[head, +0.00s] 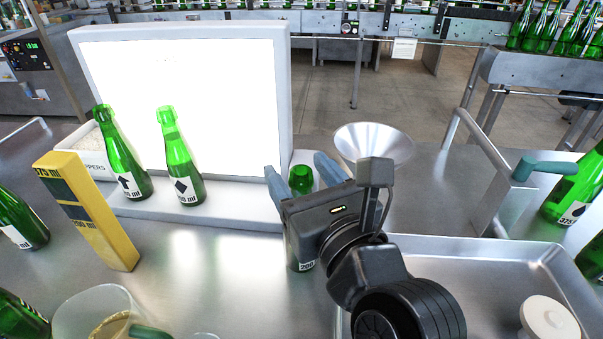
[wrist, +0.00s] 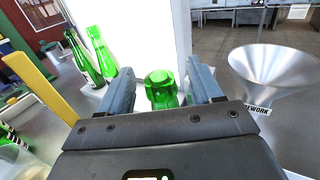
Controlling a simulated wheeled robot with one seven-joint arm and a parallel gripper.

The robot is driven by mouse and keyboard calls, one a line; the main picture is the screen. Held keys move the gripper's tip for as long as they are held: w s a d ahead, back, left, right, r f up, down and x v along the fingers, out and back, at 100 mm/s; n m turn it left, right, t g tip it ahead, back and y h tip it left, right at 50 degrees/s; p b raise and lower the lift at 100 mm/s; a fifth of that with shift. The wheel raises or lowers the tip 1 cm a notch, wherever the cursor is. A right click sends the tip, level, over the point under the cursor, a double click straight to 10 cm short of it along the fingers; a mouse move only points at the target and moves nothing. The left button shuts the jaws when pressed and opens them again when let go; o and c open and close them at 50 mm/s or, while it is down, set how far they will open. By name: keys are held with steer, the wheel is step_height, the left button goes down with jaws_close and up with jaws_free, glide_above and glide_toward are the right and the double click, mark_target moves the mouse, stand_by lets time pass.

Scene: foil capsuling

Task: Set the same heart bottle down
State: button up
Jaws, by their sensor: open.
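My gripper (head: 302,174) is open, with one blue-grey finger on each side of this bottle. In the wrist view the bottle (wrist: 162,90) shows between the parted fingers of my gripper (wrist: 163,84), with gaps visible on both sides.
Two green bottles (head: 122,160) (head: 181,160) stand on the lit panel's ledge (head: 235,215), the right one with a black diamond. A yellow gauge block (head: 88,210) stands left. A metal funnel (head: 373,145) and a steel tray (head: 480,250) are close on the right.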

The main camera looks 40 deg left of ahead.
steer(key=b+v, duration=0.1)
steer(key=v, duration=1.1)
steer(key=shift+r, duration=0.2)
steer(key=shift+c, duration=0.3)
stand_by(0.6)
